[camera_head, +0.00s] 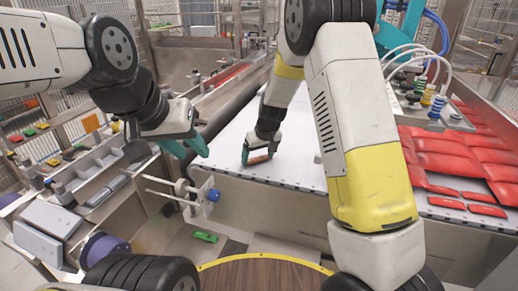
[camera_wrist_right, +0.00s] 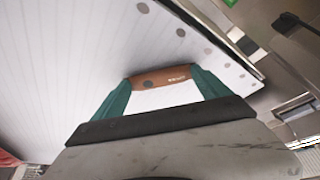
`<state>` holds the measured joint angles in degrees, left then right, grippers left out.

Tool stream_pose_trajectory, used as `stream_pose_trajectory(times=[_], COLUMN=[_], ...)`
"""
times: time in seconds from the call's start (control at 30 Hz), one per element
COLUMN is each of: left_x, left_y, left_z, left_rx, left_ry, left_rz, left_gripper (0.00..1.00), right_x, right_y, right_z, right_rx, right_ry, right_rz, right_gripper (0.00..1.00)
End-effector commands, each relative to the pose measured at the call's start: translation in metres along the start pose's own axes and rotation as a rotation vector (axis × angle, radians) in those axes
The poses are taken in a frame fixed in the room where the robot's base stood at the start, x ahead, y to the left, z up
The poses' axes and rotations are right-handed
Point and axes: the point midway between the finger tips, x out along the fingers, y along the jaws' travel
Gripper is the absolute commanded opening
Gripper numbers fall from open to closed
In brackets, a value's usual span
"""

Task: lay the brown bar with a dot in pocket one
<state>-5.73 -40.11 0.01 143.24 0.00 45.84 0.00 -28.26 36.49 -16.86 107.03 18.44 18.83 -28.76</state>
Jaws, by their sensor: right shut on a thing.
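The brown bar (camera_wrist_right: 163,77) lies between the teal fingertips of my right gripper (camera_wrist_right: 158,88) in the right wrist view. A dark round dot shows near its left end and a small pale marking near its right end. In the head view the bar (camera_head: 258,160) is low at the white surface, with my right gripper (camera_head: 257,156) shut on it; I cannot tell whether it touches the surface. My left gripper (camera_head: 187,150) hangs to the left, its teal fingers apart and empty. I cannot make out pocket one.
The white ribbed conveyor (camera_head: 225,135) has free room around the bar. Red pouches (camera_head: 450,165) lie at its right. A metal fixture with a blue knob (camera_head: 213,195) stands at the near edge. A small green piece (camera_head: 205,237) lies below. Grey trays (camera_head: 48,218) are at the left.

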Motion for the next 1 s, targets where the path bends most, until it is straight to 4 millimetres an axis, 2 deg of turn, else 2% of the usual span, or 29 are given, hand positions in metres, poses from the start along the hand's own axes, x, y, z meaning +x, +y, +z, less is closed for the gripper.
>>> stream_pose_trajectory(times=[0.1, 0.13, 0.2, 0.43, 0.57, 1.0], left_x=[0.0, 0.0, 0.0, 0.0, 0.0, 0.0], left_y=[0.0, 0.0, 0.0, 0.0, 0.0, 0.0], left_z=[0.0, 0.0, 0.0, 0.0, 0.0, 0.0], left_rx=[0.0, 0.0, 0.0, 0.0, 0.0, 0.0], left_ry=[0.0, 0.0, 0.0, 0.0, 0.0, 0.0], left_rz=[0.0, 0.0, 0.0, 0.0, 0.0, 0.0], left_gripper=[0.36, 0.36, 0.36, 0.36, 0.36, 0.36], right_x=[0.003, 0.003, 0.003, 0.002, -0.008, -0.096], right_y=[0.0, 0.0, 0.0, 0.0, 0.0, 0.0], right_z=[0.001, 0.001, 0.001, 0.001, -0.001, -0.001], right_rx=[0.0, 0.0, 0.0, 0.0, 0.0, -0.002], right_ry=[-0.001, 0.0, 0.0, 0.0, 0.002, 0.004], right_rz=[0.0, 0.0, 0.0, 0.0, 0.001, 0.0], right_gripper=[0.47, 0.9, 1.0, 1.0, 1.0, 1.0])
